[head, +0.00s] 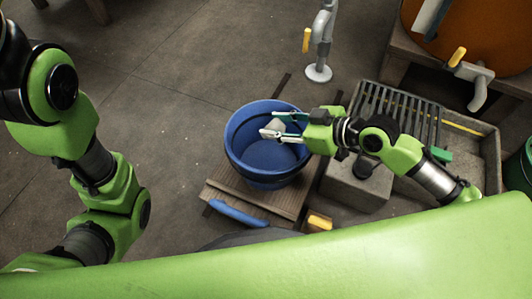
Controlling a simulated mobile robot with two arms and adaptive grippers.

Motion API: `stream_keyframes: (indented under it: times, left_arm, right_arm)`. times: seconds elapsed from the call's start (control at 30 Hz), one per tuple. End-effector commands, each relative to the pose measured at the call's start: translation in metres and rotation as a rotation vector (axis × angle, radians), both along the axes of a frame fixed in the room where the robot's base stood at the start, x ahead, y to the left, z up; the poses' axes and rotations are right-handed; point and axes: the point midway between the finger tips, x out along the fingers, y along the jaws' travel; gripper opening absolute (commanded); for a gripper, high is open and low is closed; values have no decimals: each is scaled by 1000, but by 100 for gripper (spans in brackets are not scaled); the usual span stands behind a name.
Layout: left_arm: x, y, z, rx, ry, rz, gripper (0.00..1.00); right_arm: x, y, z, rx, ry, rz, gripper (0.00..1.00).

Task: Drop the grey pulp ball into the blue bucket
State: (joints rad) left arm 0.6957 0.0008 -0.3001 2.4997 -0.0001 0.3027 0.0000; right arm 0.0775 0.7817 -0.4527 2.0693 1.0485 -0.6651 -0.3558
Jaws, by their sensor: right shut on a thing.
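The blue bucket (237,160) stands upright on a low wooden platform near the middle of the head view, its open top facing up. My right gripper (276,131) reaches in from the right over the bucket's opening. It is shut on a small pale grey lump, the pulp ball (271,129), which shows between its fingertips. The ball appears over the bucket's interior; its exact height above the rim is hard to tell. My left arm is at the left side, and its gripper is outside the picture.
Right of the bucket is a grey stone trough (468,150) with a slatted grate (400,108). A grey standpipe (320,50) with a yellow handle stands behind. An orange vat (480,35) with a tap is at top right. The floor at left is clear.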

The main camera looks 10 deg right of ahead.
Motion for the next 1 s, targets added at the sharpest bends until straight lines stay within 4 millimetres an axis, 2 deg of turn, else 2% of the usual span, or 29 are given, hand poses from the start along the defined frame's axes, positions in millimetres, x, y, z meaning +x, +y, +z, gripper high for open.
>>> stream_keyframes:
  times: [0.3, 0.33, 0.4, 0.77, 1.0]
  left_arm:
    - [-2, 0, 0, 0, -4, 0, 30]
    - [-2, 0, 0, 1, -4, 0, 30]
    - [-2, 0, 0, 1, -4, 0, 30]
    - [0, 0, -1, -1, 0, 0, 30]
    - [-1, 0, 0, 0, -1, 0, 30]
  right_arm:
    - [0, 0, 0, 1, -1, 0, 12]
    - [0, 0, 0, 1, -1, 0, 40]
    - [0, 0, -1, 1, -1, 0, 54]
    - [-1, -1, -1, 0, 0, 0, 54]
    - [-14, -18, 10, -4, 0, -1, 54]
